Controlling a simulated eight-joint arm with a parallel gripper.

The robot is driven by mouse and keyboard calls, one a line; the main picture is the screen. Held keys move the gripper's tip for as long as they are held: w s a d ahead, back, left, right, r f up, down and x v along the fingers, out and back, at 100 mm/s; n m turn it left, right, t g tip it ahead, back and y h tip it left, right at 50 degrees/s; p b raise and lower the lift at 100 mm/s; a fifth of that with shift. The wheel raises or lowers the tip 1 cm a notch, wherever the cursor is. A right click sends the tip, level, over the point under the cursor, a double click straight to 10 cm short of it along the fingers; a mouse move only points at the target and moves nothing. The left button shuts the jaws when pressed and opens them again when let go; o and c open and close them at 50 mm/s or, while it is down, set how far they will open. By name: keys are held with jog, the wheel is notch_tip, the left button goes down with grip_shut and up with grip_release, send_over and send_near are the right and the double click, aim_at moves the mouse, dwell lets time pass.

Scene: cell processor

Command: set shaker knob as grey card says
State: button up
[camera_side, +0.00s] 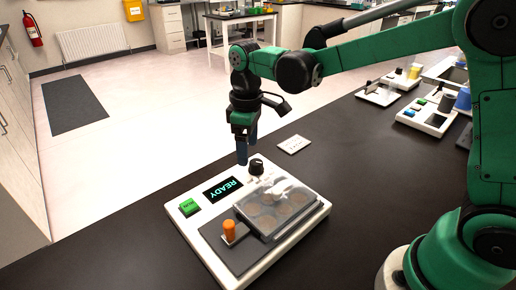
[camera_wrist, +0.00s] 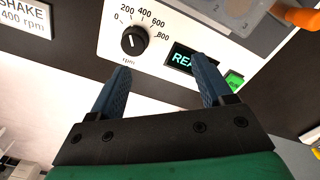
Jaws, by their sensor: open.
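The shaker (camera_side: 246,225) is a white unit on the dark bench. Its black knob (camera_side: 256,166) is at the back corner; the wrist view shows the knob (camera_wrist: 134,41) with a white mark and a dial from 0 to 800 rpm. The mark seems to point up-left, towards the low end; its exact value is hard to read. The card (camera_wrist: 25,18) reads "SHAKE 400 rpm"; it lies on the bench behind the shaker (camera_side: 294,144). My gripper (camera_side: 246,155) points down just above and beside the knob. Its blue fingers (camera_wrist: 160,68) are apart and empty, clear of the knob.
The shaker has a READY display (camera_side: 223,189), a green RUN button (camera_side: 190,207), an orange-handled part (camera_side: 229,231) and a clear-covered plate (camera_side: 283,208). Other devices (camera_side: 432,110) stand further along the bench at right. Bare bench lies around the shaker.

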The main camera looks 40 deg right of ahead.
aim_at(256, 162)
jog(key=d, duration=0.1)
jog(key=d+n, duration=0.1)
jog(key=w+d, duration=0.1)
jog(key=shift+f, duration=0.35)
notch_tip(256, 162, down, 4)
jog(key=shift+w+f, duration=0.1)
jog(key=shift+f, duration=0.65)
grip_shut()
